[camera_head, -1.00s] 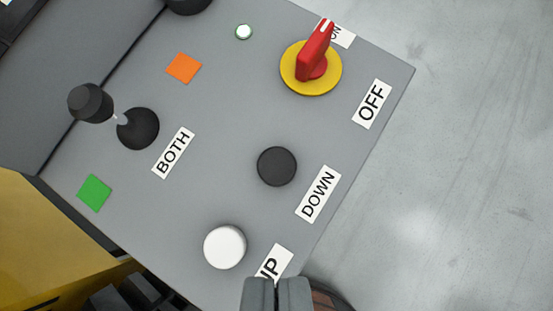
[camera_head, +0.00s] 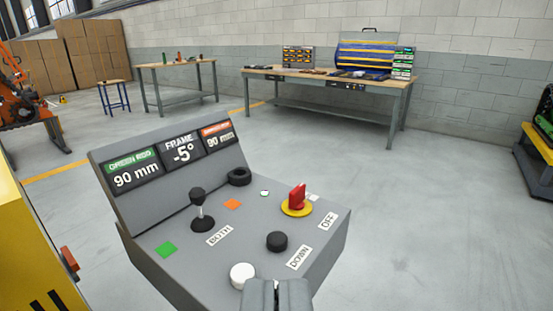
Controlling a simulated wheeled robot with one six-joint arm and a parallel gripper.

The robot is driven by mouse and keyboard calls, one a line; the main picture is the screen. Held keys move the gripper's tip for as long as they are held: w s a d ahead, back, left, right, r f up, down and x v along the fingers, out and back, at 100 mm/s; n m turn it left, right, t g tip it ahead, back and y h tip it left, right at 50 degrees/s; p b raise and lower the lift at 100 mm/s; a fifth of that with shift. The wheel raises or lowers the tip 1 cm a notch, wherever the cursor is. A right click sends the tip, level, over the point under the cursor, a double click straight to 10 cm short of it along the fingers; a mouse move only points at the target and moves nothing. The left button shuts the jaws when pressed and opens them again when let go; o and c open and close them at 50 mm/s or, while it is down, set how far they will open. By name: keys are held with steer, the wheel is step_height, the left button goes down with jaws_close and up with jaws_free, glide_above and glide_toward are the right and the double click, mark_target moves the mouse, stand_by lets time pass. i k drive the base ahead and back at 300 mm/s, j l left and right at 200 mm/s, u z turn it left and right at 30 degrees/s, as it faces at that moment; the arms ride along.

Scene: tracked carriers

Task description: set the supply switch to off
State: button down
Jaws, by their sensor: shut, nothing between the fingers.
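The supply switch is a red rotary handle (camera_head: 297,197) on a yellow round base (camera_head: 296,209), at the right of the grey control panel (camera_head: 185,262). Its handle points away toward the far label, which is mostly hidden behind it. The "OFF" label (camera_head: 328,220) lies to the right of the switch, on the near side. My gripper (camera_head: 277,284) is shut and empty at the bottom of the view, in front of the panel's near part and apart from the switch.
The panel also holds a black joystick (camera_head: 200,204), a black button (camera_head: 277,241) by "DOWN", a white button (camera_head: 241,275) and a black knob (camera_head: 239,177). Its display reads 90 mm, -5° and 90 mm. A yellow machine body (camera_head: 25,250) stands left.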

mark_target(296, 196)
steer(key=u, duration=3)
steer(key=z, duration=2.55)
steer(key=k+z, duration=0.15)
steer(key=k, duration=0.75)
